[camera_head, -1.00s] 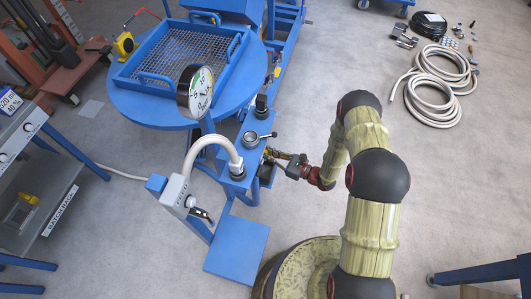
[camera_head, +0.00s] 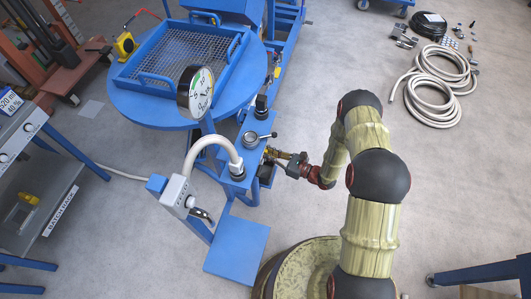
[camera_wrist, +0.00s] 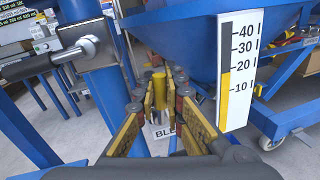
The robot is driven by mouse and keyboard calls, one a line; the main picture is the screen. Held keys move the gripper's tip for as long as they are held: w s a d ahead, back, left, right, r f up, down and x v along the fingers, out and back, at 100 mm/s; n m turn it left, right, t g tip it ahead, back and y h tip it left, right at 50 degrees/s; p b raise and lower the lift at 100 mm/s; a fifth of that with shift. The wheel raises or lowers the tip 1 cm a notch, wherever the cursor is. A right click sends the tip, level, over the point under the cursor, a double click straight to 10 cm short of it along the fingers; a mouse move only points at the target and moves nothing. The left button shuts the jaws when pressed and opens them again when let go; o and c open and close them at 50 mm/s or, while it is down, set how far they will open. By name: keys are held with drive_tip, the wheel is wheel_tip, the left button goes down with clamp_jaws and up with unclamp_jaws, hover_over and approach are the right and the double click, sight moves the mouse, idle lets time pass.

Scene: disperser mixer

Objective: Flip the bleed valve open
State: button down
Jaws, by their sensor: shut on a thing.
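The bleed valve's yellow lever (camera_wrist: 159,84) stands between my fingers in the wrist view. A white label (camera_wrist: 162,132) starting with "BL" shows below it, the rest of its text hidden by a finger. My gripper (camera_wrist: 159,98) has yellow-padded fingers closed on the lever from both sides. In the head view my gripper (camera_head: 283,160) reaches in from the right to the side of the blue machine stand (camera_head: 256,135). The valve is mostly hidden there by the gripper and the stand.
A dark handle (camera_head: 265,135) sticks out above my gripper in the head view. A pale hose (camera_head: 205,145) arches to its left. In the wrist view a blue tank (camera_wrist: 190,35) and level scale (camera_wrist: 239,70) stand close right.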

drive_tip(key=shift+w+d+f+m+g+h, duration=0.1)
drive_tip(key=shift+w+d+f+m+g, duration=0.3)
drive_tip(key=shift+m, duration=0.65)
drive_tip(key=shift+w+a+f+m+h, duration=0.1)
drive_tip(key=shift+w+m, duration=0.45)
drive_tip(key=shift+m, duration=0.55)
drive_tip(key=shift+w+d+f+m+g+h, duration=0.1)
drive_tip(key=shift+w+d+f+m+g, duration=0.3)
drive_tip(key=shift+m, duration=0.65)
drive_tip(key=shift+w+a+r, duration=0.1)
drive_tip(key=shift+a, duration=0.05)
drive_tip(key=c, duration=1.9)
unclamp_jaws()
drive_tip(key=v, duration=1.2)
